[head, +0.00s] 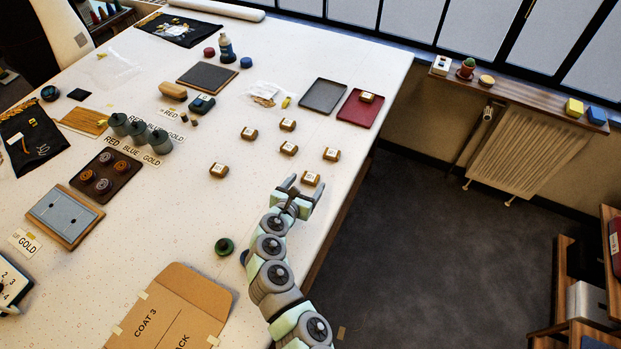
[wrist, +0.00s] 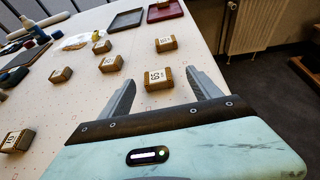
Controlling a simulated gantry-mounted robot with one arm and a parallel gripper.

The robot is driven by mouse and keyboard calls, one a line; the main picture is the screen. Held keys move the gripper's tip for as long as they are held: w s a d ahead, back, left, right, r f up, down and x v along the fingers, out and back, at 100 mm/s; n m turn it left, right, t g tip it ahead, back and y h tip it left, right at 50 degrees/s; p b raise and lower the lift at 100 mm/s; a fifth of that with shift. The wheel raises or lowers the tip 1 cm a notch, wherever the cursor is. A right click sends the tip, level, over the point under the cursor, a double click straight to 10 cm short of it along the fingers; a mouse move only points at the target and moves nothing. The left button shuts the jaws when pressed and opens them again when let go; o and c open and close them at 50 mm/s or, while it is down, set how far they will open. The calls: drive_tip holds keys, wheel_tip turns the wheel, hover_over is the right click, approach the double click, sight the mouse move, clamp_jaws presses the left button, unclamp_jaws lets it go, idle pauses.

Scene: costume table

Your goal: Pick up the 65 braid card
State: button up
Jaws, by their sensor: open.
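Several small brown braid cards with white number labels lie on the white table. The nearest one (head: 310,179) is right by my gripper (head: 303,185). In the wrist view this card (wrist: 158,79) has a turned label that seems to read 65, though the print is small. My gripper (wrist: 160,80) is open and empty, with one finger on each side of that card in the wrist view. I cannot tell whether the fingers are down at its height. Another card (head: 332,154) lies just beyond, to the right.
Other cards (head: 289,148) and (head: 218,170) lie apart to the left and behind. A red tray (head: 356,113) holding one card and a grey tray (head: 323,96) stand farther back. A dark green round item (head: 224,246) and a cardboard folder (head: 180,305) lie nearer. The table's right edge is close.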

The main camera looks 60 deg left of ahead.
sight(310, 179)
drive_tip(key=w+a+f, duration=0.2)
drive_tip(key=shift+a+f, duration=0.1)
drive_tip(key=shift+a, duration=0.25)
drive_tip(key=shift+w+a+f, duration=0.15)
drive_tip(key=shift+w+f, duration=0.05)
drive_tip(key=shift+f, duration=0.05)
drive_tip(key=c, duration=1.4)
drive_tip(key=shift+r, duration=0.15)
